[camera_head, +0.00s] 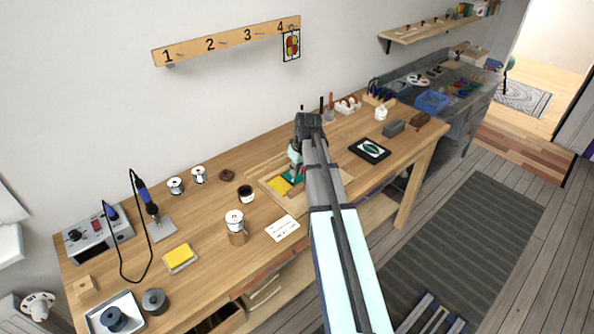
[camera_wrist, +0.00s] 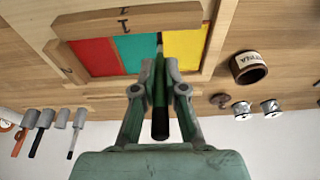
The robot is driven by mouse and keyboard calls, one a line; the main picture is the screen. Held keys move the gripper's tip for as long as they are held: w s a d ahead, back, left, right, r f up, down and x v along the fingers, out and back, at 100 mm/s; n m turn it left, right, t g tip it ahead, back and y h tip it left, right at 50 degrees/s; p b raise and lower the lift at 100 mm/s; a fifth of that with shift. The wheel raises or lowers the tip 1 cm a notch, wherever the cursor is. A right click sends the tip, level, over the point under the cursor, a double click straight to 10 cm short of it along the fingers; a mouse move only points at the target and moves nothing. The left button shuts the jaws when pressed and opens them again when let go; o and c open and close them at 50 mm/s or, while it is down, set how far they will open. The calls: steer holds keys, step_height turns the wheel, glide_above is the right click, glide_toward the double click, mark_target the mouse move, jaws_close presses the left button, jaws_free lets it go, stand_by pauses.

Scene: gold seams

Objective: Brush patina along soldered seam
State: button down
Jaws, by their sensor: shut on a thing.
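My gripper (camera_wrist: 160,78) is shut on a slim brush (camera_wrist: 160,122) with a dark handle. In the wrist view the brush's far end points at the seam between the teal glass (camera_wrist: 138,50) and the yellow glass (camera_wrist: 185,48); whether it touches cannot be told. Red glass (camera_wrist: 93,58) lies beyond the teal. A wooden frame (camera_wrist: 130,20) borders the panel. In the head view my gripper (camera_head: 295,168) is over the board (camera_head: 296,205), and my arm hides much of the panel. The patina jar (camera_wrist: 250,68) stands beside the board; it also shows in the head view (camera_head: 245,194).
Solder spools (camera_head: 176,186), a soldering iron (camera_head: 148,203) and a yellow sponge (camera_head: 179,257) are at left. A dark framed leaf picture (camera_head: 370,150) lies to the right.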

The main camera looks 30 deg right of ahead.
steer(key=shift+r, duration=0.1)
stand_by(0.3)
steer(key=shift+r+p, duration=1.75)
steer(key=shift+r, duration=1.2)
